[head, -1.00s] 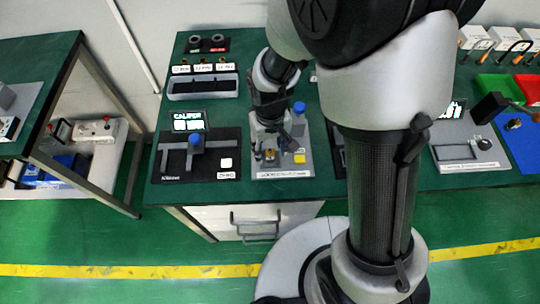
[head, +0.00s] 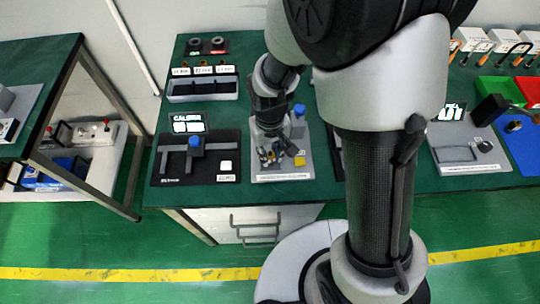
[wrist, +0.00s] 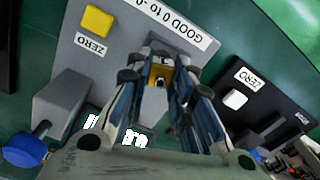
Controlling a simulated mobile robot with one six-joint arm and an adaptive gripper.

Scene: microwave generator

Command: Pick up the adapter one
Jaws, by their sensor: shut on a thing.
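My gripper (wrist: 161,76) is shut on a small brass-coloured adapter (wrist: 161,68), seen between the fingertips in the wrist view. I cannot read any mark on it, so I cannot tell its number. In the head view my gripper (head: 278,157) is over the grey gauge fixture (head: 263,177) on the green bench. The fingers and arm hide most of the adapter there. I cannot tell whether the adapter touches the fixture. Several other small brass pieces (head: 203,63) stand behind white labels at the back left of the bench.
The fixture has a blue knob (head: 299,108) and a yellow button (head: 300,161). A caliper station (head: 171,175) with a white button (head: 226,165) lies to its left. A dark open tray (head: 203,89) is behind that. Red and green bins are at the far right.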

